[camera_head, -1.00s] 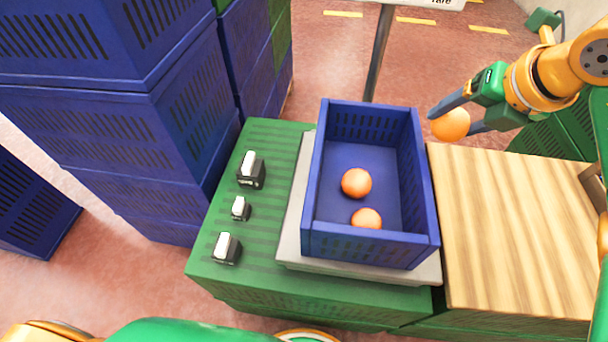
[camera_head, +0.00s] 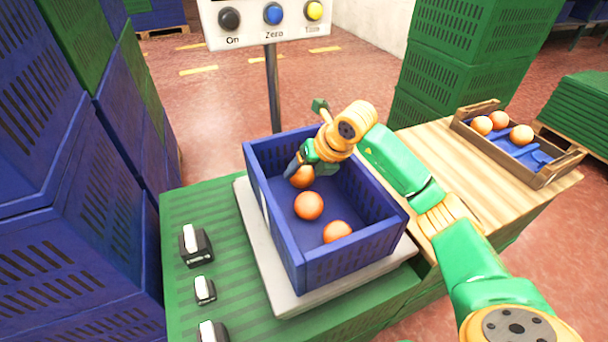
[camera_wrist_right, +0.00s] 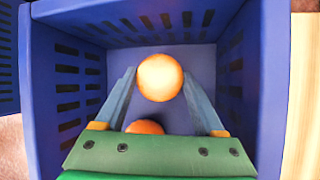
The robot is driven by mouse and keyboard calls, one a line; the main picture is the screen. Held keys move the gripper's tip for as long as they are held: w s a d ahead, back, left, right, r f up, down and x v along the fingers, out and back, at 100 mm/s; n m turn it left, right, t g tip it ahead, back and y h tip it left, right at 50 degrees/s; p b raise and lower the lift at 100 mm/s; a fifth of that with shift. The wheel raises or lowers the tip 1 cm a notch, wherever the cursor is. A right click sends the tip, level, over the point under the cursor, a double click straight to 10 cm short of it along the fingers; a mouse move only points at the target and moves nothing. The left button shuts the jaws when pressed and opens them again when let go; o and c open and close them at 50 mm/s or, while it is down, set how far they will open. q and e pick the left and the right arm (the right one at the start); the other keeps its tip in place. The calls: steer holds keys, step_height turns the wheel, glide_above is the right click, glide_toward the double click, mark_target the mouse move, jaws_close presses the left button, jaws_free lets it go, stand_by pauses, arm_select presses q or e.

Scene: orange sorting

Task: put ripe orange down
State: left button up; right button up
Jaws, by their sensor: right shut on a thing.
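My right gripper (camera_head: 300,173) is inside the far-left part of the blue crate (camera_head: 355,257), shut on an orange (camera_head: 302,178). In the right wrist view this orange (camera_wrist_right: 160,77) sits between the fingertips (camera_wrist_right: 160,82), with the crate walls (camera_wrist_right: 272,90) around it. Whether it touches the crate floor I cannot tell. Two other oranges lie in the crate, one in the middle (camera_head: 308,206) and one towards the near wall (camera_head: 338,232). One loose orange (camera_wrist_right: 145,127) shows partly hidden behind the gripper in the wrist view. My left gripper is not in view.
The crate stands on a grey scale plate (camera_head: 262,262) on a green base. A scale panel (camera_head: 268,20) stands behind on a post. Right, a wooden top (camera_head: 425,145) bears a wooden tray (camera_head: 548,174) with several oranges. Blue crates (camera_head: 70,230) are stacked left.

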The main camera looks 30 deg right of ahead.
steer(key=shift+f, duration=0.1)
steer(key=o, duration=1.1)
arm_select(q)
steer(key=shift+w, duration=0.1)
arm_select(e)
steer(key=shift+o, duration=0.2)
steer(key=shift+r, duration=0.25)
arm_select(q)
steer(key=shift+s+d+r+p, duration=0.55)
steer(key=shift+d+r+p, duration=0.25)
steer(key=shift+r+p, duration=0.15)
arm_select(e)
steer(key=v, duration=1.2)
